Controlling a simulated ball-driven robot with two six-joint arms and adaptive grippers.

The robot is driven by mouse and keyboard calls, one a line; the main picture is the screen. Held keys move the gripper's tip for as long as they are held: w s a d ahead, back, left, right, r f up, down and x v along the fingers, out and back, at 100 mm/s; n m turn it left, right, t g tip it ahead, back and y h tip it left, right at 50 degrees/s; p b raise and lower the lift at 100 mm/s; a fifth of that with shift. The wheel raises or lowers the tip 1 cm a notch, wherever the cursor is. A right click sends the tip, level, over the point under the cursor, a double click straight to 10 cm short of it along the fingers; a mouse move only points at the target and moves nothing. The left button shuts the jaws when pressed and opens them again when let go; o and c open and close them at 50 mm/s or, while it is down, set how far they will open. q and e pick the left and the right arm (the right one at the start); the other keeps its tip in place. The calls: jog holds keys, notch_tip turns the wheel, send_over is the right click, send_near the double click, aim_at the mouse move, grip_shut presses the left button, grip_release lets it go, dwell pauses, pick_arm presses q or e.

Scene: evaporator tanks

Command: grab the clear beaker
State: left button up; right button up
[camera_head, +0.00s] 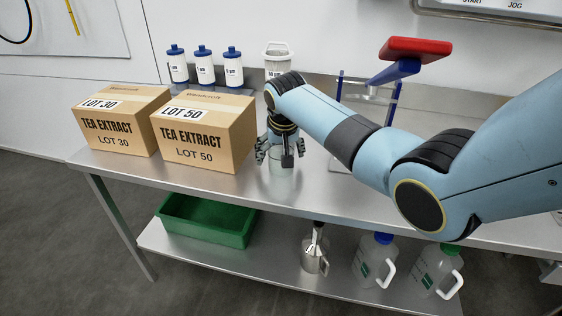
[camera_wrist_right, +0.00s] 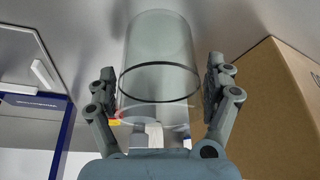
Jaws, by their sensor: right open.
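The clear beaker (camera_head: 279,184) stands on the metal table, to the right of the LOT 50 box. It is see-through and faint in the head view, partly hidden by my gripper above it. In the right wrist view the clear beaker (camera_wrist_right: 158,60) fills the middle, with a dark ring around it. My right gripper (camera_head: 281,157) points down at the beaker. In the wrist view the fingers of my right gripper (camera_wrist_right: 160,95) are open, one on each side of the beaker, with a gap visible at each side. My left gripper is not in view.
Two cardboard boxes, LOT 30 (camera_head: 120,125) and LOT 50 (camera_head: 205,135), stand left; LOT 50 is close to the gripper. Behind are several white bottles (camera_head: 204,67) and a white tub (camera_head: 277,58). A blue stand (camera_head: 385,80) with a red top is right. The lower shelf holds a green bin (camera_head: 200,222).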

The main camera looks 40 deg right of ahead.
jog(key=c, duration=1.2)
jog(key=shift+c, duration=0.2)
